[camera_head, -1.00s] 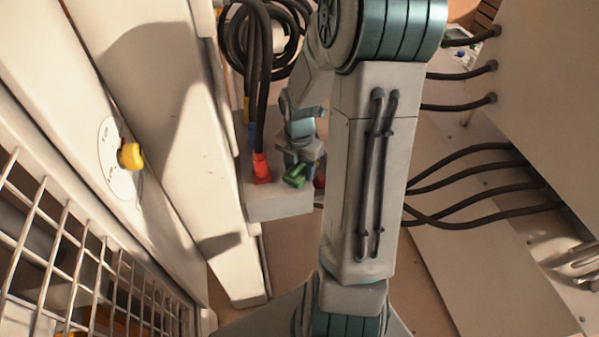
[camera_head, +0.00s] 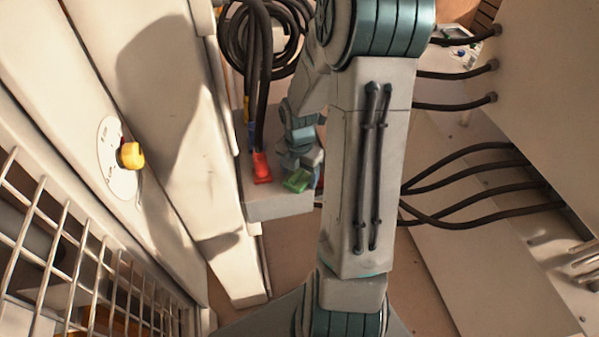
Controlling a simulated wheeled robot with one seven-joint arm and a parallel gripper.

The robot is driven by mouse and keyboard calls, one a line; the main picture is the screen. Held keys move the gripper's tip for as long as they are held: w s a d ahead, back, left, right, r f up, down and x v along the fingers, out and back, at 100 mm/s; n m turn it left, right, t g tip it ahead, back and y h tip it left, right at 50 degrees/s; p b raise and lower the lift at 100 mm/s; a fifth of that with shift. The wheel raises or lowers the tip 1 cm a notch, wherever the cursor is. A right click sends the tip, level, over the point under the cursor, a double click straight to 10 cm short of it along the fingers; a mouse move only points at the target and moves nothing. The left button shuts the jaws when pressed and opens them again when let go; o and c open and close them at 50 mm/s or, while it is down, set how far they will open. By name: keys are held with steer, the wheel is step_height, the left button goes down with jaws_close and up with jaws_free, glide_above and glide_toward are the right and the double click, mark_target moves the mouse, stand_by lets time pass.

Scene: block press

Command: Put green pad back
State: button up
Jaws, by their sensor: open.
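The green pad (camera_head: 298,181) is at the top of the small grey box in the middle of the view, near the box's front edge. My gripper (camera_head: 301,164) is right above and behind the pad, pointing down at the box. It is open. The fingertips are small and partly hidden, so I cannot tell whether they touch the pad. My own arm covers the area just right of the gripper.
A red connector (camera_head: 261,168) with a black cable stands left of the pad on the grey box (camera_head: 279,208). Coiled black cables (camera_head: 268,40) hang behind. A white panel with a yellow knob (camera_head: 131,155) and a wire grid (camera_head: 60,250) are at left. Several black cables run at right.

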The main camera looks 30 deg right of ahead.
mark_target(299, 170)
step_height(299, 170, up, 11)
steer(key=s+a+r+m+t, duration=0.1)
steer(key=s+a+r+m, duration=0.3)
steer(key=m, duration=0.8)
steer(key=s+a+r+m+t, duration=0.2)
steer(key=s+a+r+m, duration=0.3)
steer(key=s+a+m, duration=0.4)
steer(key=shift+s+m+p, duration=0.15)
steer(key=shift+m+p, duration=0.25)
steer(key=shift+m, duration=1)
steer(key=shift+r, duration=0.2)
